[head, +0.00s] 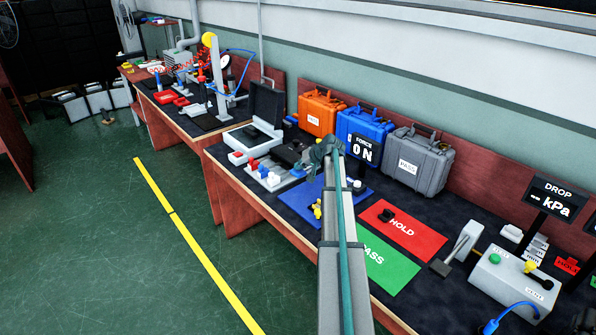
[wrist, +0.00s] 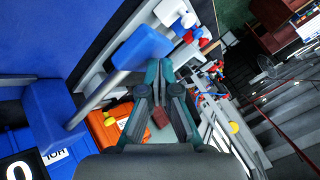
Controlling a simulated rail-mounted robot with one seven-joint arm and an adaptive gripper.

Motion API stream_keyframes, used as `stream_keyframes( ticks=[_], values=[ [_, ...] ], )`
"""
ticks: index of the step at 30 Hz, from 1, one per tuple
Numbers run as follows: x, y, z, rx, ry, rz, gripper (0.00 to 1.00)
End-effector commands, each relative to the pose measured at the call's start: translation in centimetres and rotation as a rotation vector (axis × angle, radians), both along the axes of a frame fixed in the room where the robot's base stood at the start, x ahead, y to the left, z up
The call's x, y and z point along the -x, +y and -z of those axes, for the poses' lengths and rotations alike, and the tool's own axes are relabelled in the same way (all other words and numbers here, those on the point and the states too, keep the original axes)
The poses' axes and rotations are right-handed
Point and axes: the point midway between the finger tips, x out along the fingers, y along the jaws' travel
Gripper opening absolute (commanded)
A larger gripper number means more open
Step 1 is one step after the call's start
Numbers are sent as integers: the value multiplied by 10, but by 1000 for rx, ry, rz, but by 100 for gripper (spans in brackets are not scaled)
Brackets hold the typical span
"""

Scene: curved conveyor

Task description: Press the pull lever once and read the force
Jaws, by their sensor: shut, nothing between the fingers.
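The force readout (head: 363,150) is a black display that reads "FORCE 0 N"; part of it with a large 0 also shows in the wrist view (wrist: 18,168). A grey base with red, white and blue knobs (head: 268,176) stands left of my arm. In the wrist view, a blue block on a grey rod (wrist: 142,48) is close to the fingers, at upper left; I cannot tell for certain that it is the pull lever. My gripper is shut and empty, its fingertips together (wrist: 159,66). Contact with the block is unclear. In the head view my arm hides part of the fixture.
Orange (head: 320,112), blue (head: 362,128) and grey (head: 417,160) cases line the back of the bench. A blue mat (head: 297,202), red HOLD mat (head: 402,228) and green PASS mat (head: 385,268) lie in front. An open black case (head: 266,105) stands left. A pressure box (head: 513,275) stands right.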

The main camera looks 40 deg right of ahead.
Motion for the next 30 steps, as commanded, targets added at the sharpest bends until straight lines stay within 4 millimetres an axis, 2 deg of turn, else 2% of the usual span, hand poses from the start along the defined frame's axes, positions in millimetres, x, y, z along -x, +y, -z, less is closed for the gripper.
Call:
stream_keyframes(
  ticks=[6,20,30],
  values=[
    [0,0,-11,0,0,0,0],
    [0,0,-15,-1,-1,-1,0],
    [0,0,-43,-1,-1,1,0]
  ],
)
